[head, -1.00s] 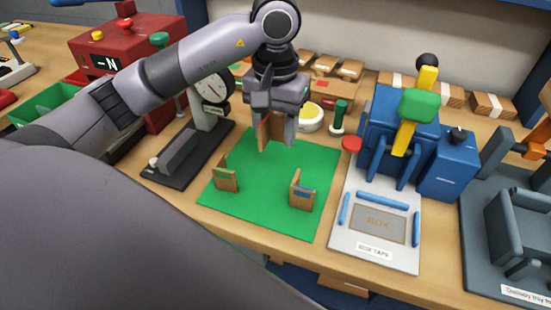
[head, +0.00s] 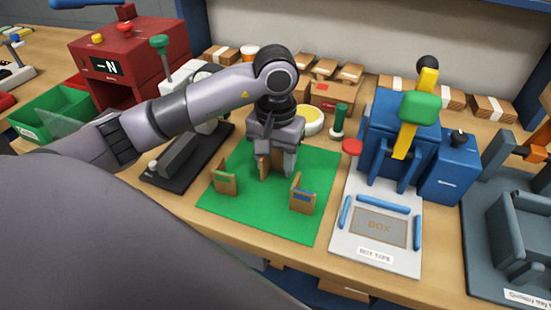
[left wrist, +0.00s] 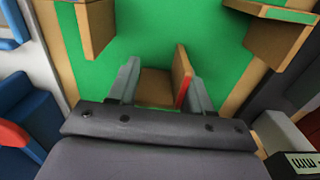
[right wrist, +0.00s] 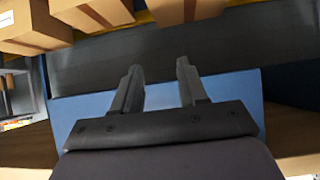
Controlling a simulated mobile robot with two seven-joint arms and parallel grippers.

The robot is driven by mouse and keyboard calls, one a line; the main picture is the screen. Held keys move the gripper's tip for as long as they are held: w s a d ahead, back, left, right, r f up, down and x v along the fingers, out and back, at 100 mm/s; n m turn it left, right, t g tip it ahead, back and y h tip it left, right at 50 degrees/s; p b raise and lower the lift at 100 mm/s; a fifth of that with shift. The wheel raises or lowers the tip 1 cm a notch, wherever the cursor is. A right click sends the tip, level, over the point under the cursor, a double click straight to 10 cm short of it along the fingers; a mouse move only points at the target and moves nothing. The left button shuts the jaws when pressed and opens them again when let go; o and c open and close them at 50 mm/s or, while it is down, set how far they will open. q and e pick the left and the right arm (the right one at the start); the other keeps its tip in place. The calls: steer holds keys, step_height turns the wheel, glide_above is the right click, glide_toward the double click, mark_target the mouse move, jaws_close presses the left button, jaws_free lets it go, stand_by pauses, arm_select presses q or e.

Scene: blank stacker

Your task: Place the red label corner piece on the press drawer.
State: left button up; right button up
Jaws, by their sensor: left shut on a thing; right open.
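My left gripper (head: 275,172) is shut on a brown corner piece (head: 264,163) low over the back half of the green mat (head: 235,215). In the left wrist view a red strip (left wrist: 182,93) shows on this piece, between the fingers. I cannot tell whether it touches the mat. A corner piece with a green label (head: 225,178) stands front left on the mat, and one with a blue label (head: 302,194) stands front right. My right gripper (right wrist: 159,68) is open and empty in the right wrist view. I cannot tell which part is the press drawer.
Right of the mat is a blue lever machine (head: 395,130) with a pale "BOX TAPE" plate (head: 350,240). A red machine (head: 115,60) and a green bin (head: 55,112) stand at the left. A dial gauge stand (head: 185,165) is beside the mat. Cardboard boxes (head: 335,93) line the back.

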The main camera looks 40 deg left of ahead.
arm_select(q)
steer(key=o, duration=1.1)
steer(key=shift+f, duration=0.1)
